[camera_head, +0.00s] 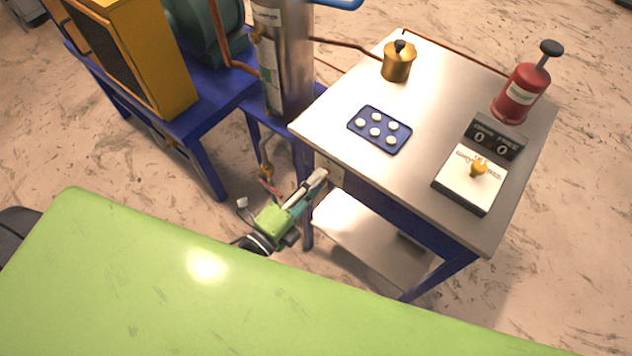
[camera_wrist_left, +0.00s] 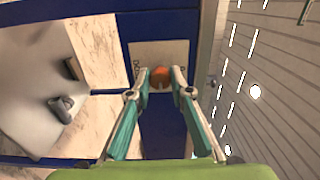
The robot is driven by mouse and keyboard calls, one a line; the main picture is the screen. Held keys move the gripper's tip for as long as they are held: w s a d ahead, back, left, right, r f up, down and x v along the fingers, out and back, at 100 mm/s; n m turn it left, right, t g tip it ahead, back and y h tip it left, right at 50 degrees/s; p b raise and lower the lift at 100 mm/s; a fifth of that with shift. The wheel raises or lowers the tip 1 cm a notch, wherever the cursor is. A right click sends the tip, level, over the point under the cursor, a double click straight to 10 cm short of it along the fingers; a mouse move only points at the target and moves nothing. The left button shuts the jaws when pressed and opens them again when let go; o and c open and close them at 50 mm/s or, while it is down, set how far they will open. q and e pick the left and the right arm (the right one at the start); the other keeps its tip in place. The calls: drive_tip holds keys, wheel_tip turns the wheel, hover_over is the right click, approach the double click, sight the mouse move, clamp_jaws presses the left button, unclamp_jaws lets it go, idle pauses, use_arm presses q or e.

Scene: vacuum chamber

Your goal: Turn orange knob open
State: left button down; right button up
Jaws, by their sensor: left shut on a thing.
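The orange knob (camera_wrist_left: 160,75) is round and sits on a pale labelled plate (camera_wrist_left: 150,52) on the table's blue side. In the wrist view, my left gripper (camera_wrist_left: 161,86) has one fingertip on each side of the knob and is shut on it. In the head view, my left gripper (camera_head: 321,174) reaches the plate (camera_head: 329,168) just below the tabletop edge, and the knob is hidden there behind the fingers. My right gripper is in neither view.
The metal table (camera_head: 440,100) holds a blue tray of white discs (camera_head: 357,134), a brass pot (camera_head: 397,66), a red pump bottle (camera_head: 519,95) and a gauge box (camera_head: 461,181). A steel cylinder (camera_head: 287,70) stands left of the table. A lower shelf (camera_head: 370,235) lies underneath.

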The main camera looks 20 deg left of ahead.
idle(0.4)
use_arm(q)
drive_tip(key=c, duration=1.8)
unclamp_jaws()
drive_tip(key=v, duration=1.2)
